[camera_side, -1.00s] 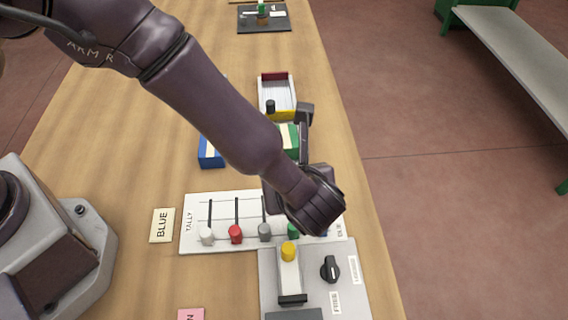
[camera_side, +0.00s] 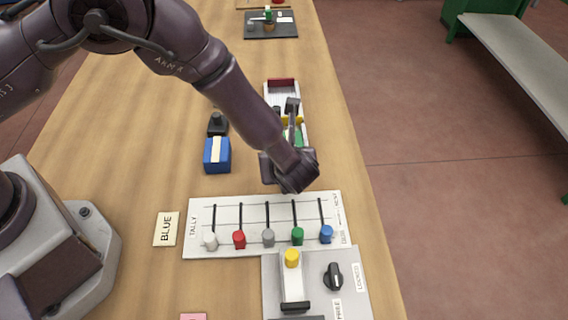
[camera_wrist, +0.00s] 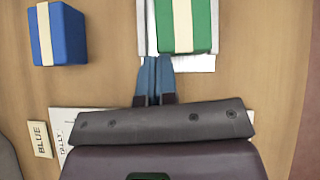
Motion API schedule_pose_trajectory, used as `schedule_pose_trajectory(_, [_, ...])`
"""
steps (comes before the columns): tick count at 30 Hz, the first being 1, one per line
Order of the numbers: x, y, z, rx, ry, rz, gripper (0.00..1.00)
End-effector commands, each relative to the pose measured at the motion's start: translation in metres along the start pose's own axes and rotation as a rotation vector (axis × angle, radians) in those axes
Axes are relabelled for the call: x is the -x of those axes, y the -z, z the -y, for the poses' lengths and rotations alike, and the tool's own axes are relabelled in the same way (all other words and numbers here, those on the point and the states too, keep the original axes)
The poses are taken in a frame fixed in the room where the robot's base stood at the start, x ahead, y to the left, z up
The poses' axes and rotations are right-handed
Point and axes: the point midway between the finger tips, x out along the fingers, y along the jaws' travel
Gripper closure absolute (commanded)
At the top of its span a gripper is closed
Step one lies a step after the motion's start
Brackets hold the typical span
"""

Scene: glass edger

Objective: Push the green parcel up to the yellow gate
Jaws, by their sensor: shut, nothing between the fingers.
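The green parcel (camera_wrist: 184,26) with a cream band lies on a white strip (camera_wrist: 146,22) at the top of the wrist view. In the side view only part of the green parcel (camera_side: 292,138) shows behind my wrist. The yellow gate (camera_side: 285,119) shows as small patches just beyond it, partly covered by my arm. Any gap between parcel and gate is hidden. My gripper (camera_wrist: 155,58) is shut and empty, its blue fingertips at the parcel's near edge, left of its middle. I cannot tell whether they touch. The fingertips are hidden in the side view.
A blue parcel (camera_side: 217,158) sits left of the lane, with a black knobbed piece (camera_side: 217,124) beyond it. The lane has a red far end (camera_side: 281,84). The tally board (camera_side: 232,213) with coloured sliders and a switch panel (camera_side: 322,300) lie nearer.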

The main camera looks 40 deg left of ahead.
Motion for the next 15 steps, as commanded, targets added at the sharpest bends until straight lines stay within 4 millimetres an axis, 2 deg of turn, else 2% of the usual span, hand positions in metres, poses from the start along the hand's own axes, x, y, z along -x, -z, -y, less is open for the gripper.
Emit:
schedule_pose_trajectory(8, [-0.004, -0.004, 0.0, 0.002, -0.002, 0.001, 1.0])
schedule_pose_trajectory(15, [-0.033, -0.033, 0.0, 0.002, -0.003, 0.002, 1.0])
